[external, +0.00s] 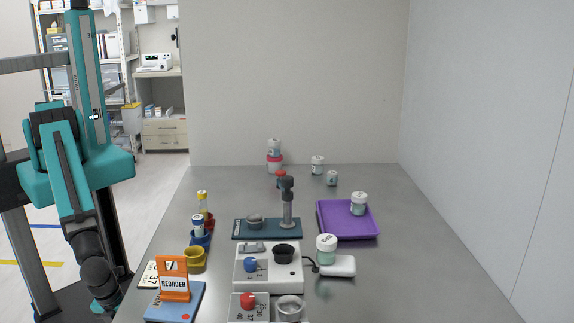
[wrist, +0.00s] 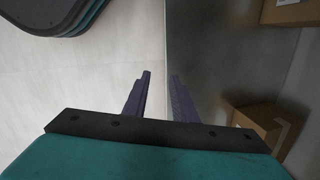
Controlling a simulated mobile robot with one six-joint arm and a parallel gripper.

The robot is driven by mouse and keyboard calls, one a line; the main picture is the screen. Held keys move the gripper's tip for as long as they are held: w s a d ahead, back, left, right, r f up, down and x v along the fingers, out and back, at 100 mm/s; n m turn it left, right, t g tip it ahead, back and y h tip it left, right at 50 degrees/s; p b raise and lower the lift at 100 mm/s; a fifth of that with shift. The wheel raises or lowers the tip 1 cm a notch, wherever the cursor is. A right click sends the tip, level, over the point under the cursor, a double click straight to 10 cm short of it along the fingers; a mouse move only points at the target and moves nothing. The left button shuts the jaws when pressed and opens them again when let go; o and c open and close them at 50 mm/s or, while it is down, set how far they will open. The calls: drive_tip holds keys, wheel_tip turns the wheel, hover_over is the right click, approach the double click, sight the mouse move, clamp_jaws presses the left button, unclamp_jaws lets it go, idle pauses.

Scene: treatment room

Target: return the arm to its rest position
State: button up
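My arm (external: 75,170), teal and dark grey, is folded at the left of the external view, beside the metal table and clear of it. Its lower links hang down to a dark wrist near the bottom edge; the fingers cannot be made out there. In the wrist view my gripper (wrist: 159,76) shows two dark purple fingers with a gap between them. Nothing is between the fingers. Below them are a pale floor and a dark grey strip.
The metal table (external: 430,275) holds several jars, coloured cups, a purple tray (external: 335,222), white devices and an orange sign (external: 173,281). Its right side is bare. Cardboard boxes (wrist: 262,122) lie at the right of the wrist view. Shelves stand behind my arm.

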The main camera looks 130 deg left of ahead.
drive_tip(key=s+a+f+n+g, duration=0.1)
drive_tip(key=s+f+n+g, duration=0.1)
drive_tip(key=s, duration=0.5)
drive_tip(key=s+a+f+n+g+h+p, duration=0.1)
drive_tip(key=s+a+f+n+g, duration=0.1)
drive_tip(key=s+n, duration=0.3)
drive_tip(key=s+a+f+n+g+h, duration=0.1)
drive_tip(key=s+f+n+g, duration=0.1)
drive_tip(key=s, duration=0.9)
drive_tip(key=shift+a+f+n+g+p, duration=0.15)
drive_tip(key=shift+f+n+g+p, duration=0.2)
drive_tip(key=shift+f+n, duration=0.55)
drive_tip(key=shift+r, duration=0.25)
